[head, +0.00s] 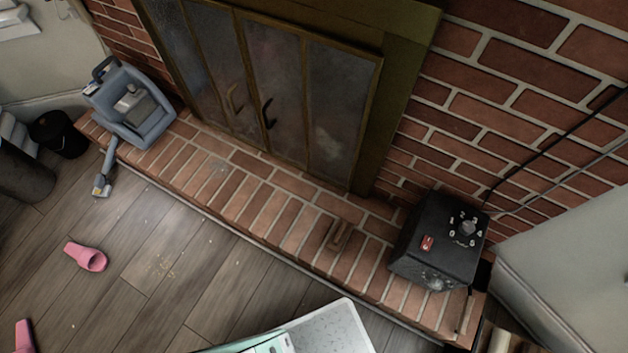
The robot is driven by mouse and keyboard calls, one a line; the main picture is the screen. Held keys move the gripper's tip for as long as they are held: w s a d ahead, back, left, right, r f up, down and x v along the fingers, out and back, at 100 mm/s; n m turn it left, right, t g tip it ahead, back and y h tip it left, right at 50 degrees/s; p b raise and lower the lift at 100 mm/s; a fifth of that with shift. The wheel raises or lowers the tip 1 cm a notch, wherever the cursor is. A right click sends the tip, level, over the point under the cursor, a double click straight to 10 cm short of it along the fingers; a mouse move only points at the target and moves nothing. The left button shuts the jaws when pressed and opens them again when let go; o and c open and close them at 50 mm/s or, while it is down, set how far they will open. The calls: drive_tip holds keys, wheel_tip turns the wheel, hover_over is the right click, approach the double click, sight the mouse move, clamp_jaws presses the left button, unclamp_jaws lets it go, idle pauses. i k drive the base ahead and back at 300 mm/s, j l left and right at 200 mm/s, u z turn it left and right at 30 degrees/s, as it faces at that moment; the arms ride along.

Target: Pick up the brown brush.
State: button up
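A small brown object that looks like the brown brush (339,236) lies on the brick hearth (232,190), in front of the right end of the fireplace doors. Its colour is close to the bricks, so its bristles and handle are hard to make out. Nothing touches it from above. My gripper is not in the head view, so I cannot see whether it is open or shut.
A black box with a numbered dial (437,242) stands right of the brush. Glass fireplace doors (285,95) are behind. A blue-grey cleaning machine (130,105) sits at the hearth's left end. Pink slippers (88,257) lie on the floor. A white speckled tray-like object (335,328) is at the bottom.

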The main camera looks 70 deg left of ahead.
sight(336, 241)
drive_tip(key=u, duration=1.75)
